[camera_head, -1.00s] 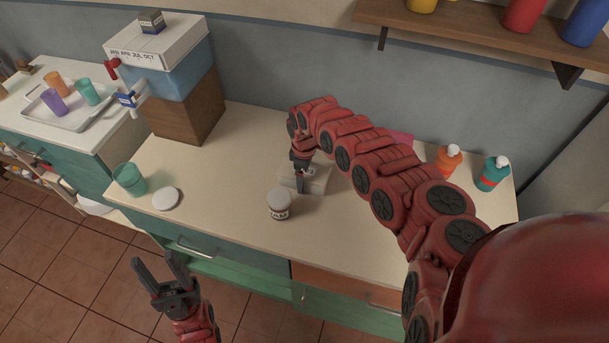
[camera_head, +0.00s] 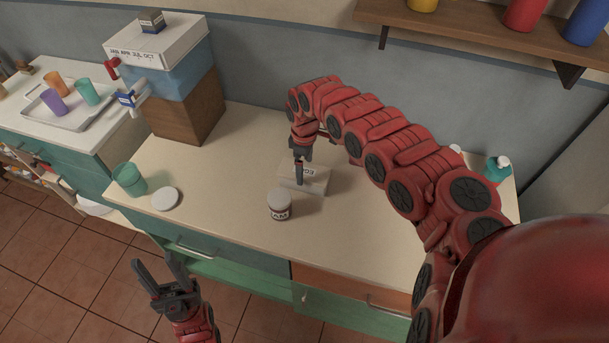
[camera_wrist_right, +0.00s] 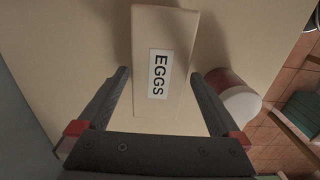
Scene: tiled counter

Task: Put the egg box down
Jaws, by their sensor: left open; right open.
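The egg box (camera_head: 314,176) is a pale box with an "EGGS" label, lying on the counter (camera_head: 235,155) behind the jam jar. It also shows in the right wrist view (camera_wrist_right: 165,30), label facing the camera. My right gripper (camera_head: 300,176) is just above it. In the right wrist view my right gripper (camera_wrist_right: 160,75) is open, with one finger on each side of the box and gaps between fingers and box. My left gripper (camera_head: 155,262) is open and empty in front of the counter, at the lower left.
The jam jar (camera_head: 279,205) stands close in front of the egg box. A white round lid (camera_head: 166,198) and a green cup (camera_head: 129,179) are to the left. A teal bottle (camera_head: 497,169) stands at the right.

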